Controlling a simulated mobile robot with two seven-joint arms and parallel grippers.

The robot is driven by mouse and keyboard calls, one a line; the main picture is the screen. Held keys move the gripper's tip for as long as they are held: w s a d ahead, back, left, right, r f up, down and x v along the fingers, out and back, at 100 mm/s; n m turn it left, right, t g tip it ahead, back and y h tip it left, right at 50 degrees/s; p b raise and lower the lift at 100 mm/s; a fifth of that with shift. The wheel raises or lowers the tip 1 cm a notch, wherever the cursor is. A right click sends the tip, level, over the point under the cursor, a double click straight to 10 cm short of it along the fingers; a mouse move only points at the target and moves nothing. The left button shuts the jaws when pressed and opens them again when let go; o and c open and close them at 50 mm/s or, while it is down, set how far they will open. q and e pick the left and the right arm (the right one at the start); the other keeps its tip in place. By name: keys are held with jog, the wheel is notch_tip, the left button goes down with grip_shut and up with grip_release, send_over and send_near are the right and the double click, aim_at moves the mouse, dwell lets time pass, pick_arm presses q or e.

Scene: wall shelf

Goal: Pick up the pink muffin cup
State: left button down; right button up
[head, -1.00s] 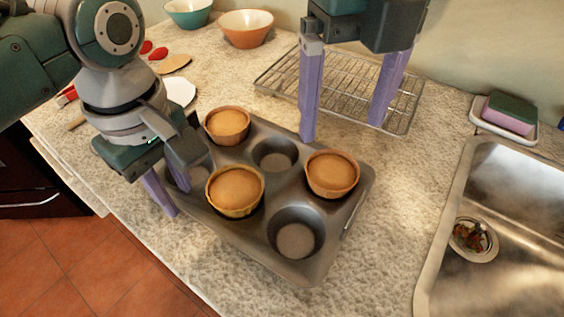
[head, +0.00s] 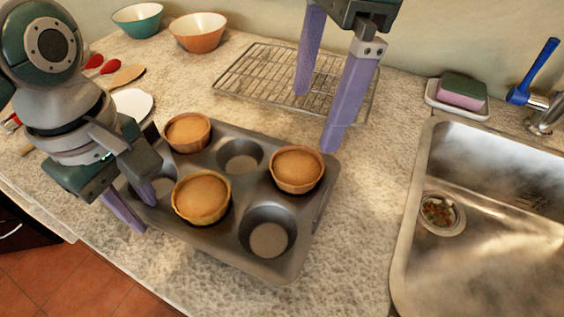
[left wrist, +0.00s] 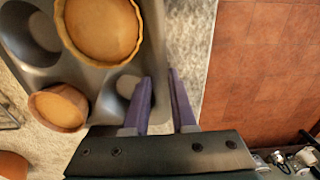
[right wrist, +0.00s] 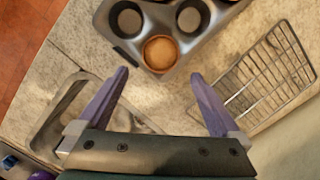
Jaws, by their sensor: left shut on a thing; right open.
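A grey muffin tin (head: 290,262) lies on the counter with three filled muffin cups. One muffin cup (head: 297,176) is at the right and looks slightly pinkish; it also shows in the right wrist view (right wrist: 160,54). A yellowish one (head: 201,198) is at the front and an orange-brown one (head: 187,133) at the back left. The shading leaves the wrapper colours unsure. My left gripper (head: 150,212) is shut on the tin's left wall, which passes between its fingers in the left wrist view (left wrist: 159,78). My right gripper (head: 316,122) is open and empty, above and behind the right muffin.
A wire rack (head: 240,85) lies behind the tin. Teal (head: 137,22) and orange (head: 198,34) bowls stand at the back left. A sink (head: 480,190) with a blue-handled tap (head: 538,72) is at the right. A sponge dish (head: 458,96) sits behind it. Counter between tin and sink is clear.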

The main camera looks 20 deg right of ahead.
aim_at(297, 165)
jog(key=f, duration=0.3)
jog(key=a+f, duration=0.1)
jog(key=f, duration=0.5)
jog(key=shift+a+f, duration=0.25)
jog(key=shift+w, duration=0.1)
jog(key=c, duration=1.1)
